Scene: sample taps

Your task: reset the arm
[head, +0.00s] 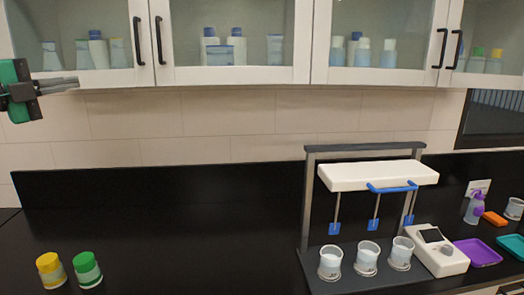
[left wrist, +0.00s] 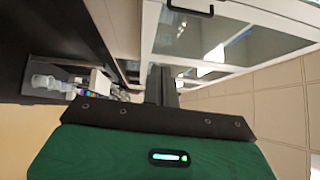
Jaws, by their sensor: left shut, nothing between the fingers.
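My left gripper (head: 62,84) is at the upper left of the head view, raised in front of the wall cabinets and well above the counter. Its fingers point right and are shut with nothing between them. In the left wrist view my left gripper (left wrist: 162,84) shows its dark fingers together, beyond the green housing. It touches nothing that I can see. My right gripper is in neither view.
The black counter (head: 190,235) is clear in the middle. Yellow-lidded (head: 50,268) and green-lidded (head: 87,268) jars stand front left. A tap stand (head: 372,175) with three cups stands right, beside a white device (head: 437,250) and a purple tray (head: 478,252). Cabinets (head: 230,75) hang above.

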